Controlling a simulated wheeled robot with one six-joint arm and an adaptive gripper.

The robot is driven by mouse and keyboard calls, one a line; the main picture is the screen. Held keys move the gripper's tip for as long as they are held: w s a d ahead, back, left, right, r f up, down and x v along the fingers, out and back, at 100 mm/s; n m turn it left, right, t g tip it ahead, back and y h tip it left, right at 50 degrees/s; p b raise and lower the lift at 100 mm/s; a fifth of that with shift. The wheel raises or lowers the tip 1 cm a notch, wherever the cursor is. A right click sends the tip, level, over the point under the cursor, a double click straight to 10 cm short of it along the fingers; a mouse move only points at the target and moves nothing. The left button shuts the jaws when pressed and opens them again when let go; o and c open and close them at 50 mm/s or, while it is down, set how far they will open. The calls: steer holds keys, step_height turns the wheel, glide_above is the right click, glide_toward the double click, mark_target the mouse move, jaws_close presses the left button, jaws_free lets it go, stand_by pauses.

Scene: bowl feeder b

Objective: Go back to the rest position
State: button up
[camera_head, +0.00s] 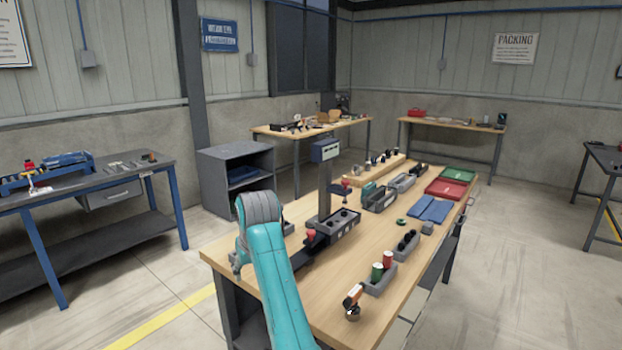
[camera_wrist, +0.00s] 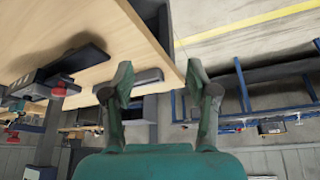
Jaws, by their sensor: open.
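My gripper (camera_wrist: 158,80) is open, with its two fingers spread wide and nothing between them in the wrist view. Between and beyond the fingers are the edge of the wooden workbench (camera_wrist: 165,60) and the space past it. In the head view my teal arm stands over the near left corner of the workbench (camera_head: 340,270). The gripper fingers cannot be made out there; my own arm hides most of that spot.
A blue-legged bench (camera_head: 95,190) stands left. Open floor lies right.

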steer(key=s+d+f+t, duration=0.15)
steer(key=d+f, duration=0.25)
steer(key=f, duration=0.4)
steer(key=s+d+f+m, duration=0.1)
steer(key=s+d+f, duration=0.2)
steer(key=f, duration=0.6)
steer(key=s+d+f+t, duration=0.15)
steer(key=d+f, duration=0.25)
steer(key=f, duration=0.4)
steer(key=s+d+f+m+t, duration=0.1)
steer(key=s+d+f, duration=0.5)
steer(key=s, duration=0.3)
steer(key=s+d+f+m+t, duration=0.1)
steer(key=s+d+f, duration=0.45)
steer(key=s, duration=0.35)
steer(key=s+d+r+m+t+h, duration=0.1)
steer(key=s+d, duration=0.3)
steer(key=s, duration=0.7)
steer(key=s+d+r+t, duration=0.2)
steer(key=s+d, duration=0.1)
steer(key=s, duration=0.8)
steer(key=s+d+r+t, duration=0.1)
steer(key=s+r, duration=0.7)
steer(key=s+d+r+m+t+h, duration=0.1)
steer(key=s+d+r, duration=0.1)
steer(key=s+r, duration=0.6)
steer(key=shift+d+r+m, duration=0.25)
steer(key=shift+r+m, duration=0.05)
steer(key=shift+r, duration=0.1)
